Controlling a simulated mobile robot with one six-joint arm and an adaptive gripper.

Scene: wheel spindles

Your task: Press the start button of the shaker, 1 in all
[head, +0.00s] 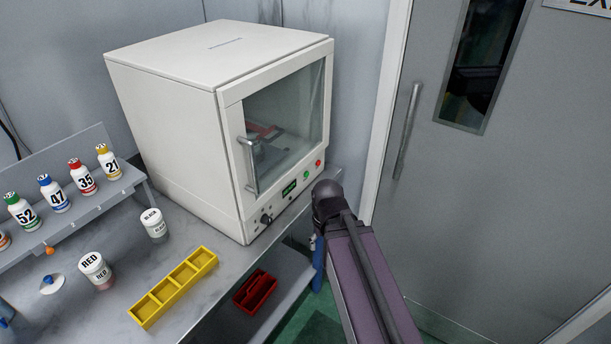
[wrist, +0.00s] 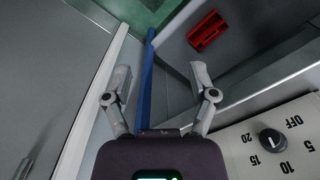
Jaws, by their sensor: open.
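The shaker (head: 185,95) is a white cabinet with a glass door, standing on the bench. Its lower front panel holds a green button (head: 306,175), a red button (head: 318,163), a lit display and a dark knob (head: 266,218). The wrist view shows a dial (wrist: 272,140) marked OFF, 5, 10, 15 and 20 at lower right. My gripper (wrist: 160,76) is open and empty, pointing down past the front of the panel. No button shows in the wrist view. In the head view my arm hides most of the gripper, just right of the panel.
A red caddy (head: 255,291) sits on a lower surface in front of the shaker. A yellow tray (head: 174,287), labelled jars and a bottle rack (head: 70,222) are at left. A grey door (head: 500,200) stands close on the right. A blue bar (wrist: 146,85) shows between my fingers.

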